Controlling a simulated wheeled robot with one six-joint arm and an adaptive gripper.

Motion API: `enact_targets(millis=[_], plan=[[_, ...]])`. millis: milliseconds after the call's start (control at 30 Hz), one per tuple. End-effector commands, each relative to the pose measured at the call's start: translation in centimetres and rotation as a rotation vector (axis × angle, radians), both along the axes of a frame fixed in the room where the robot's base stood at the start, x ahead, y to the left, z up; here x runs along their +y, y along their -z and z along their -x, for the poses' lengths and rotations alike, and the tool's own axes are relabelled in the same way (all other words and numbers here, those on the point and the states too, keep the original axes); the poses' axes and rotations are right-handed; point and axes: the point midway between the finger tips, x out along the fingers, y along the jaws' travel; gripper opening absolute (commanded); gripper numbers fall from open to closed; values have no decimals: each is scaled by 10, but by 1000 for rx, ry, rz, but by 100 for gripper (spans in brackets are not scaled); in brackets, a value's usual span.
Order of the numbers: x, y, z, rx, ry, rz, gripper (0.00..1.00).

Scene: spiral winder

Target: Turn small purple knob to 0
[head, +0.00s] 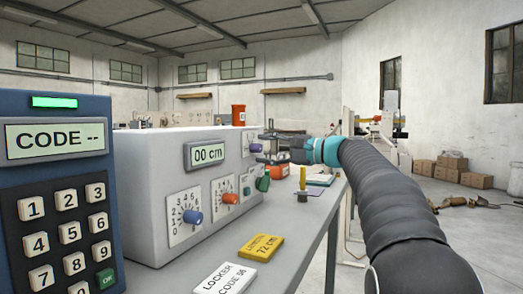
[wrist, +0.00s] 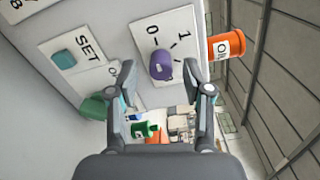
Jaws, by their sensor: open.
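The small purple knob (wrist: 161,65) sits on a white plate (wrist: 176,20) marked 0 and 1, on the side of the pale machine. In the wrist view the 0 and 1 lie above the knob, 0 at left. Which mark the knob points to is hard to tell. My gripper (wrist: 160,78) is open, with one finger on each side of the knob; contact is not clear. In the head view the knob (head: 256,148) shows small on the machine's far end, with my gripper (head: 272,147) just to its right.
A green knob (wrist: 95,106) and a teal button (wrist: 62,59) by SET sit left of my fingers. An orange container (wrist: 226,46) stands beyond the plate. The machine (head: 140,170) also carries blue (head: 193,217) and orange (head: 230,198) knobs.

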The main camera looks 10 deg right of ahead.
Motion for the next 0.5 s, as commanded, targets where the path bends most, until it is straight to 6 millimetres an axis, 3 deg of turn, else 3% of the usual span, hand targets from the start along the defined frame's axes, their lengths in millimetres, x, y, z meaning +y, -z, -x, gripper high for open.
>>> enact_targets(millis=[200,500], plan=[[-36,0,25,0,5,0,50],[-74,0,55,0,1,0,50]])
